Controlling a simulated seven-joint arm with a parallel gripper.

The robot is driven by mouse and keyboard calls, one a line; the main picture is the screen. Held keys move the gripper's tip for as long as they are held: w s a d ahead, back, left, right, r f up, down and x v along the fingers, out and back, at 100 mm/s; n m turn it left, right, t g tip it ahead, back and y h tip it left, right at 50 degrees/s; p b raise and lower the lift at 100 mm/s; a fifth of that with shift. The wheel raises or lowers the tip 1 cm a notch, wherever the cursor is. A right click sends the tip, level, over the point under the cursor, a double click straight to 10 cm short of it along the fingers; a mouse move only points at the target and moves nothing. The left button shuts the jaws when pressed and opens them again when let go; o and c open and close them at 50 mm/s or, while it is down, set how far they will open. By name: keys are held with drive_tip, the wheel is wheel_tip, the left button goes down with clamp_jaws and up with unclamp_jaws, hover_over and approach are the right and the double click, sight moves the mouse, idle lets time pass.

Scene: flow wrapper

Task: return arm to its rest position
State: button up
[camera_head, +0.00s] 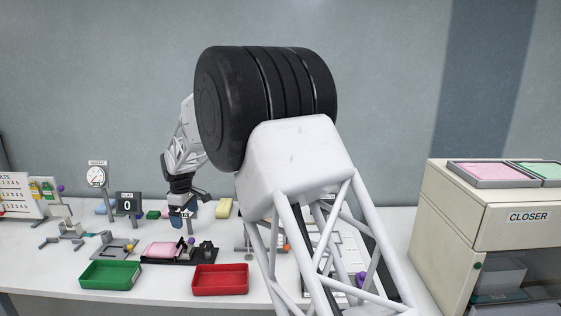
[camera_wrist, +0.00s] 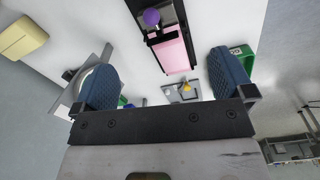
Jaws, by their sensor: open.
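My gripper (camera_head: 184,213) is above the back of the white table, left of my large black elbow joint in the head view. In the wrist view its two blue fingers (camera_wrist: 160,82) stand wide apart with nothing between them. Beyond them a pink block (camera_wrist: 172,52) lies in a black fixture with a purple knob (camera_wrist: 152,18). In the head view the same pink block (camera_head: 161,250) lies in front of the gripper, apart from it. My white arm hides part of the table's right half.
A green tray (camera_head: 110,275) and a red tray (camera_head: 220,280) stand at the table's front. A gauge (camera_head: 96,177) and a counter reading 0 (camera_head: 128,203) stand to the left. A yellow block (camera_head: 224,208) lies behind. The CLOSER machine (camera_head: 455,235) stands at the right.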

drive_tip(key=s+d+r+m, duration=0.3)
drive_tip(key=s+d+r, duration=0.25)
drive_tip(key=d, duration=0.55)
drive_tip(key=s+d+r+m+t, duration=0.1)
drive_tip(key=s+d+r+m, duration=0.1)
drive_tip(key=s+d+r, duration=0.65)
drive_tip(key=s+d+r+m, duration=0.25)
drive_tip(key=s+d, duration=0.25)
drive_tip(key=d, duration=0.8)
drive_tip(key=s+d+f+m, duration=0.2)
drive_tip(key=s+d, duration=0.4)
drive_tip(key=s, duration=0.5)
drive_tip(key=s+d+f+m, duration=0.2)
drive_tip(key=s+d, duration=0.4)
drive_tip(key=s, duration=0.4)
drive_tip(key=s+d+f+m+t, duration=0.1)
drive_tip(key=s+d+m, duration=0.3)
drive_tip(key=s, duration=0.7)
drive_tip(key=d+f, duration=0.1)
drive_tip(key=d, duration=0.1)
drive_tip(key=shift+s+d+m, duration=0.3)
drive_tip(key=shift+d+m, duration=0.05)
